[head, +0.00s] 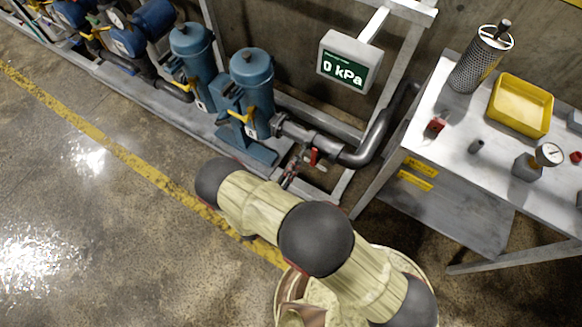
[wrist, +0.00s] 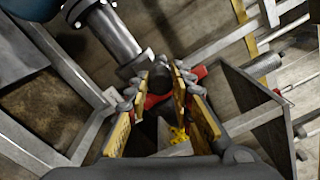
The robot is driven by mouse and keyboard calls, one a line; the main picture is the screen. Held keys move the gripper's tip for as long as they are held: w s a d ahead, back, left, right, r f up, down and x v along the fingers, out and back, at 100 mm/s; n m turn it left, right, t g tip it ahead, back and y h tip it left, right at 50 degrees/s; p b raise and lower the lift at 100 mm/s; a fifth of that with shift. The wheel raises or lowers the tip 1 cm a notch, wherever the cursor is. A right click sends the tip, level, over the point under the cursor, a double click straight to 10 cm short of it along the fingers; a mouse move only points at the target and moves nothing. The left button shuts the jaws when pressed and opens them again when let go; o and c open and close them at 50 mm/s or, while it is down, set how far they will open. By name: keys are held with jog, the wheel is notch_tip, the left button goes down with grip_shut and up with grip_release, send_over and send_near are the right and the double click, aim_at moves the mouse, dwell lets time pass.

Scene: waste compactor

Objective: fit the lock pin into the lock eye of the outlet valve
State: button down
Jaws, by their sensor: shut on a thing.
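The outlet valve, with its red handle (head: 314,157), sits on the grey pipe right of the near blue pump. In the wrist view the red handle (wrist: 200,73) passes close to my fingertips. My gripper (wrist: 169,76) is at the valve, its fingers close together on a small thing, taken to be the lock pin. The fingers mostly hide it. A dark rounded part (wrist: 160,75) shows at the fingertips; I cannot tell whether it is pin or valve. The lock eye cannot be made out, nor whether the pin is in it. In the head view my gripper (head: 291,173) is small and partly hidden by my arm.
Blue pumps (head: 252,80) stand in a row on a grey skid. A display (head: 349,64) reads 0 kPa. At right a metal table (head: 463,133) holds a yellow tray (head: 520,105), a mesh cylinder (head: 481,62), a gauge and small red parts. Open floor lies to the left.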

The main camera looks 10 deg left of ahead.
jog(key=shift+x, duration=1.9)
dwell(0.4)
jog(key=c, duration=1.6)
grip_release()
jog(key=shift+o, duration=0.6)
jog(key=shift+s, duration=0.1)
jog(key=shift+c, duration=0.4)
jog(key=v, duration=0.7)
